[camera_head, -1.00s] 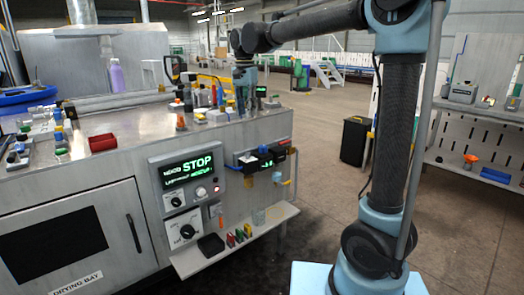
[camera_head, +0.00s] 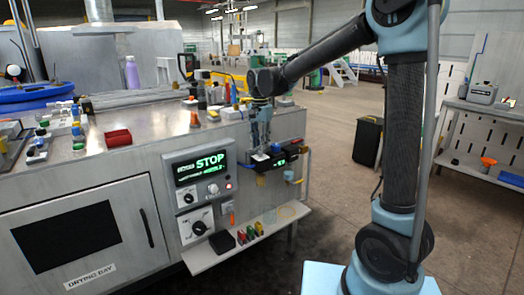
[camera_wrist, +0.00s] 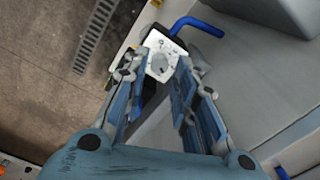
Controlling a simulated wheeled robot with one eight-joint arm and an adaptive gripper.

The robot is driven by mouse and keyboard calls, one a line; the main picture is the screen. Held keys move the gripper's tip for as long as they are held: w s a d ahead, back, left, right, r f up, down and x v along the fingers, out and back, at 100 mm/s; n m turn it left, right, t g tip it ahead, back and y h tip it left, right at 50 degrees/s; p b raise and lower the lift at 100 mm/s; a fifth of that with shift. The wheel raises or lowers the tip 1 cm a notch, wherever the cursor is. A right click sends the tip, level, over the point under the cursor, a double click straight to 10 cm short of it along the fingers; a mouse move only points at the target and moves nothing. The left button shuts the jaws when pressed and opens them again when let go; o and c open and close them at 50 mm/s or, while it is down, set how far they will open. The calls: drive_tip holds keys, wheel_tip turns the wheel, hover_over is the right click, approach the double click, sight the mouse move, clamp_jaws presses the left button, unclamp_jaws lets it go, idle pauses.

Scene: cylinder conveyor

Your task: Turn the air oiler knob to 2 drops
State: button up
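A small white dial plate with a round grey knob (camera_wrist: 158,65) shows in the wrist view, between my fingertips; I take it to be the air oiler knob. Its scale marks are too small to read. In the head view, the black unit with a green display (camera_head: 284,162) is on the bench's right front face. My gripper (camera_head: 261,146) points down just above its left part. In the wrist view my gripper (camera_wrist: 159,72) is open, one finger on each side of the dial. Contact with the knob cannot be told.
A blue-handled pipe (camera_wrist: 196,25) lies close beside the dial. A STOP display panel (camera_head: 200,166) and a second dial panel (camera_head: 196,225) are left of the unit. A shelf (camera_head: 247,238) with small coloured parts is below. An orange-topped item (camera_head: 194,112) stands on the bench.

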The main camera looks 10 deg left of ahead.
sight(260, 151)
drive_tip(key=shift+f, duration=1.6)
clamp_jaws()
drive_tip(key=shift+n, duration=2.4)
unclamp_jaws()
